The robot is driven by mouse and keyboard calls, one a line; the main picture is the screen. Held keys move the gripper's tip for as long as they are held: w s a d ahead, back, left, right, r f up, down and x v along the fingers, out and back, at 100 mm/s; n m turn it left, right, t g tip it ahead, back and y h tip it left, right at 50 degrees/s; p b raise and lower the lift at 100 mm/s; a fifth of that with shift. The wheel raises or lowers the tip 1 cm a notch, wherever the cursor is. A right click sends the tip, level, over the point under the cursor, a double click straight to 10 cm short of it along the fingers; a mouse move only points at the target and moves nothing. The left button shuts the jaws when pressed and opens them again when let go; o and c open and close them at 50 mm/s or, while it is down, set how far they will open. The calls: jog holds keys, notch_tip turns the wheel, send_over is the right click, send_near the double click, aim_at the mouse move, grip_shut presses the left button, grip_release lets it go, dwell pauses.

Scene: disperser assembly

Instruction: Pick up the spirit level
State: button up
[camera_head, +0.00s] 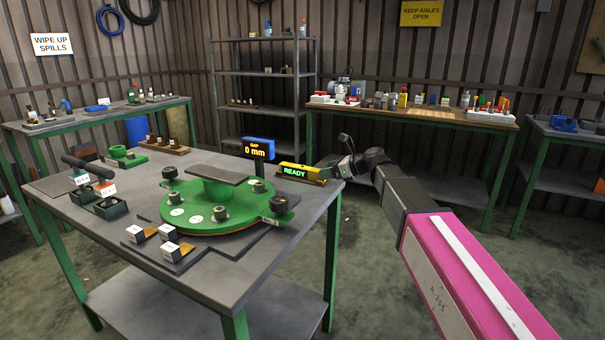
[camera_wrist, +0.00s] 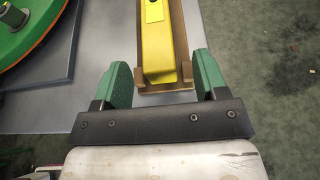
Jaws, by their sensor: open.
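The spirit level is a yellow bar (camera_head: 299,172) near the right back edge of the green-legged table, with a green "READY" display on its side in the head view. In the wrist view the yellow spirit level (camera_wrist: 157,45) lies lengthwise in a brown holder (camera_wrist: 174,86) with raised end prongs. My gripper (camera_wrist: 160,75) is open, its two green fingers on either side of the holder's near end, with nothing between them clearly gripped. In the head view my gripper (camera_head: 333,170) is small and dark at the right end of the level, its fingers hard to make out.
A green round disperser base (camera_head: 225,207) with black knobs stands on the table (camera_head: 100,232) left of the level. Small labelled blocks (camera_head: 170,240) sit at the front. Floor is open to the right.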

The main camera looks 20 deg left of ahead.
aim_at(303, 172)
jog(key=x, duration=0.4)
jog(key=shift+a+r, duration=0.1)
jog(key=shift+a, duration=0.3)
jog(key=c, duration=1.2)
jog(key=shift+r, duration=0.15)
